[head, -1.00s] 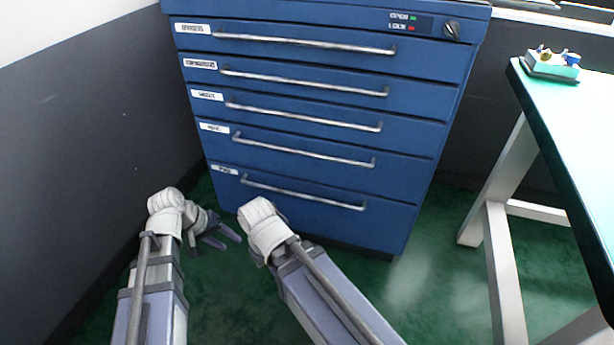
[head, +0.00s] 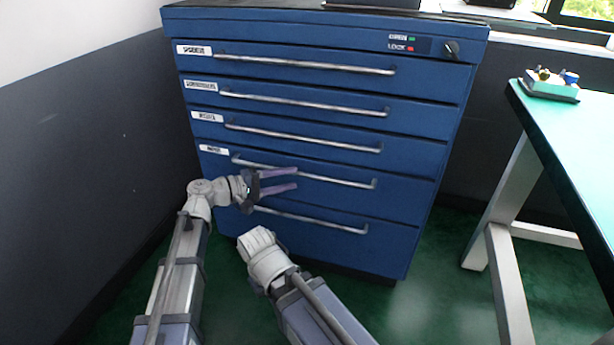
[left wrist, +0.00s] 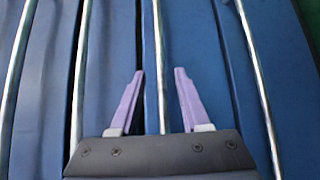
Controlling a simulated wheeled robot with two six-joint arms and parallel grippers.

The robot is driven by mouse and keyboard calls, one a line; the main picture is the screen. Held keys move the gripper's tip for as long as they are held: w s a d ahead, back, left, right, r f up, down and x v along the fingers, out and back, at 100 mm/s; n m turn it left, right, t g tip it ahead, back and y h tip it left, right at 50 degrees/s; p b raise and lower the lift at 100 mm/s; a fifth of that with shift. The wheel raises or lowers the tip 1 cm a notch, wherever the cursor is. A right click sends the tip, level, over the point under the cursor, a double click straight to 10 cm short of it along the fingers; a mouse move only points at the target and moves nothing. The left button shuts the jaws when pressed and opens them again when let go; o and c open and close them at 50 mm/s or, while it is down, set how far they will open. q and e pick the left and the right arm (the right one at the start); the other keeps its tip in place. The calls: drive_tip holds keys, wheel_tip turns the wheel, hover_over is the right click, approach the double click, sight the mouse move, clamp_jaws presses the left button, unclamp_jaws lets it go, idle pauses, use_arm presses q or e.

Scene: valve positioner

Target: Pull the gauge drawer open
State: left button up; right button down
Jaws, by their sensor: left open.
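The blue drawer cabinet (head: 320,120) has several drawers, all closed, each with a long silver bar handle. The labels are blurred; the third one down (head: 205,116) may be the gauge label, but I cannot be sure. My left gripper (head: 296,180) is open and empty in front of the fourth drawer, fingers pointing right across its handle (head: 340,181). In the left wrist view, that handle (left wrist: 158,50) runs between the open fingers of the left gripper (left wrist: 159,72); I cannot tell the remaining distance. My right arm is low before the cabinet, its gripper hidden.
A lock panel with a knob (head: 451,48) is at the cabinet's top right. A bench with a pale green top (head: 560,120) stands at the right, with a small tray of parts (head: 551,90). A dark wall (head: 90,150) is close on the left.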

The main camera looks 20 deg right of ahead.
sight(304, 176)
use_arm(q)
drive_tip(key=shift+b+x, duration=0.35)
drive_tip(key=shift+x, duration=2.8)
drive_tip(key=shift+c, duration=0.3)
clamp_jaws()
drive_tip(key=shift+a, duration=0.1)
